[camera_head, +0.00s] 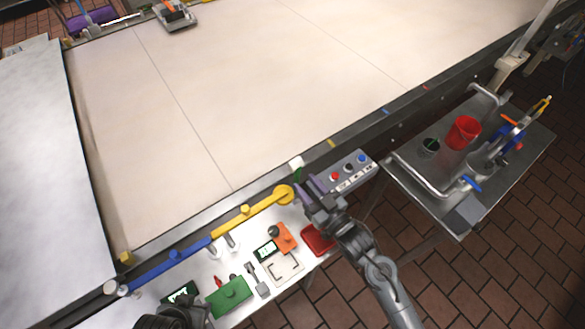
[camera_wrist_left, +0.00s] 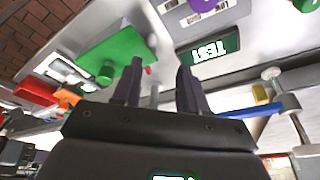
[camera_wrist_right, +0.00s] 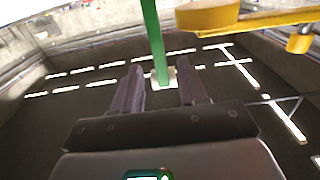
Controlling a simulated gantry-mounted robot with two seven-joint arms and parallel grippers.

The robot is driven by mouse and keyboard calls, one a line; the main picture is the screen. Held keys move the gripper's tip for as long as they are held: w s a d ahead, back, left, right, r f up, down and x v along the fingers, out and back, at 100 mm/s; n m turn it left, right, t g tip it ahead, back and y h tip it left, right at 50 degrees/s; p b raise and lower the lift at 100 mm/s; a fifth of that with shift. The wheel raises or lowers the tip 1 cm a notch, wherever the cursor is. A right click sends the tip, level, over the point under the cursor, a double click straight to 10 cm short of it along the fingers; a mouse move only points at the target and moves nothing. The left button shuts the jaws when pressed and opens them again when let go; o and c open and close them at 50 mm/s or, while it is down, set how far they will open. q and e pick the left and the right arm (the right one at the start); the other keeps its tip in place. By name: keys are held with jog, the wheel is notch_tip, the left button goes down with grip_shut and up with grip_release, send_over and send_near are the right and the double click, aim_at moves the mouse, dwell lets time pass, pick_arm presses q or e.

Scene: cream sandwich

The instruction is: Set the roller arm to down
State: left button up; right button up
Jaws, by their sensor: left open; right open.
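A green bar (camera_head: 297,174) with a white block (camera_head: 296,162) at its end stands at the conveyor's near edge; I cannot tell for certain whether it is the roller arm. In the right wrist view the green bar (camera_wrist_right: 153,40) appears upright between the fingertips, with the white block (camera_wrist_right: 163,76) beyond. My right gripper (camera_head: 308,184) is open beside it; contact cannot be told. A yellow bar (camera_head: 250,214) with a round end lies just left of this gripper. A blue bar (camera_head: 165,264) continues it leftward. My left gripper (camera_wrist_left: 160,68) is open and empty above the side table.
A grey button box (camera_head: 350,170) sits right of my right gripper. The side table holds a green block (camera_head: 229,297), an orange block (camera_head: 286,239) and a red tray (camera_head: 318,239). A metal cart (camera_head: 440,205) with a red cup (camera_head: 463,132) stands right. The conveyor's middle (camera_head: 250,90) is clear.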

aim_at(298, 175)
jog(key=shift+x, duration=3.6)
grip_shut()
